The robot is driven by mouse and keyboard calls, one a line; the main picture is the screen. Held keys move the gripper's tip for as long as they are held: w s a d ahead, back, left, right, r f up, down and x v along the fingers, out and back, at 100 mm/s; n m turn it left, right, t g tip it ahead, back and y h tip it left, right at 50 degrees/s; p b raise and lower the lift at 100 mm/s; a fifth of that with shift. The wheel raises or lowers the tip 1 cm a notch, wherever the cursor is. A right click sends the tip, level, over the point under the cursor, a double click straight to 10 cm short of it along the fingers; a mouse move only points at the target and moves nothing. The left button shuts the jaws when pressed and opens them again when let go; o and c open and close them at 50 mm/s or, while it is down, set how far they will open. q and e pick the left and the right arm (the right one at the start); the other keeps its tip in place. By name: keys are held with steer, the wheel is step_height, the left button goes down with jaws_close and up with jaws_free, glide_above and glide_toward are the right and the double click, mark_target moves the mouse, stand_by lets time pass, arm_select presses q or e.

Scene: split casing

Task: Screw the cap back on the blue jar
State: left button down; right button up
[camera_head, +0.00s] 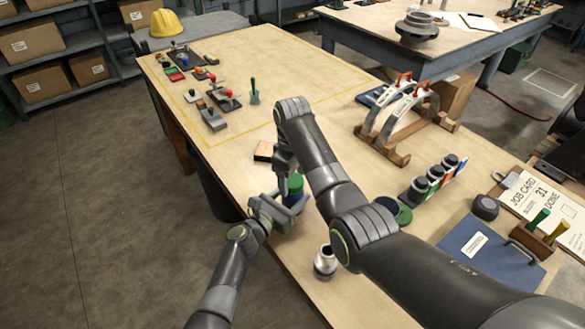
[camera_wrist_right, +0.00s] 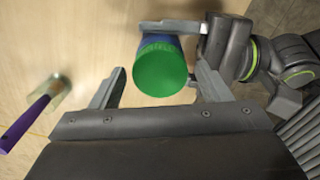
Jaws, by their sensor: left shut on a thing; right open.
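The blue jar (camera_head: 294,198) stands near the table's front left edge, its lower part partly hidden by my left gripper (camera_head: 284,206), which is shut on it. A green cap (camera_head: 296,182) sits on top of the jar; I cannot tell how tightly it is seated. In the right wrist view the green cap (camera_wrist_right: 160,72) covers most of the blue jar (camera_wrist_right: 158,41), and one left finger lies along the jar. My right gripper (camera_wrist_right: 158,86) is open above, its fingers on either side of the cap with gaps. In the head view my right arm partly hides this spot.
A silver jar (camera_head: 325,262) stands near the front edge. A green disc (camera_head: 403,213) lies right of my right arm. A small box (camera_head: 264,151) lies behind the blue jar. A rack with white curved parts (camera_head: 405,115) stands further back. A purple-handled tool (camera_wrist_right: 30,118) shows in the wrist view.

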steer(key=c, duration=1)
steer(key=m, duration=0.8)
steer(key=shift+m, duration=0.4)
steer(key=m, duration=0.4)
steer(key=shift+m, duration=0.3)
steer(key=m, duration=0.4)
steer(key=shift+m, duration=0.3)
steer(key=o, duration=1.1)
steer(key=shift+c, duration=0.2)
